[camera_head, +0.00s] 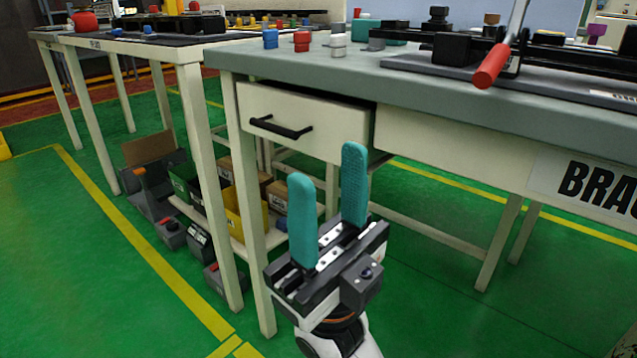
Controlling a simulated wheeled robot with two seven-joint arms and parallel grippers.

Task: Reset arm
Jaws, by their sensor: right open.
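My right gripper (329,205) is in the lower middle of the head view, with two teal fingers pointing up. The fingers stand apart and nothing is between them. It is in front of the workbench (420,105), below the tabletop level and just in front of the drawer (290,120) with the black handle. My left gripper is not in view.
A red-handled clamp (492,66) sits on the bench top, with blue, red and white small parts (302,41) near its left end. A low shelf under the bench holds a yellow bin (247,215) and boxes. Green floor (90,270) is open at the left.

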